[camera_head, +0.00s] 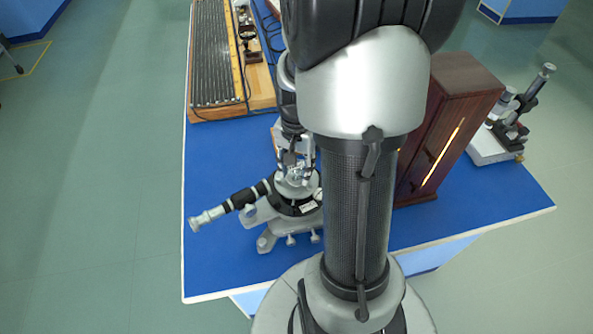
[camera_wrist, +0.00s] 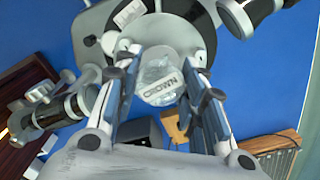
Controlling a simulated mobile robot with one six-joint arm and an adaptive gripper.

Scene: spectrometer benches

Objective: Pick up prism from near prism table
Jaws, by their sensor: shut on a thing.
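My gripper (camera_wrist: 160,75) is shut on the clear prism (camera_wrist: 157,72), which has a pale label reading CROWN. In the wrist view the prism sits between the two fingers. In the head view my gripper (camera_head: 295,162) is over the spectrometer's round grey prism table (camera_head: 294,190), and the prism there is small and mostly covered by the fingers. The grey disc and black ring of the spectrometer (camera_wrist: 207,40) lie behind the prism in the wrist view. I cannot tell whether the prism touches anything below it.
The spectrometer's telescope (camera_head: 218,210) points left over the blue bench (camera_head: 215,265). A dark wooden lamp box (camera_head: 450,110) with a glowing slit stands to the right. A microscope-like instrument (camera_head: 510,125) is beyond it. A ribbed wooden board (camera_head: 215,60) lies at the back left.

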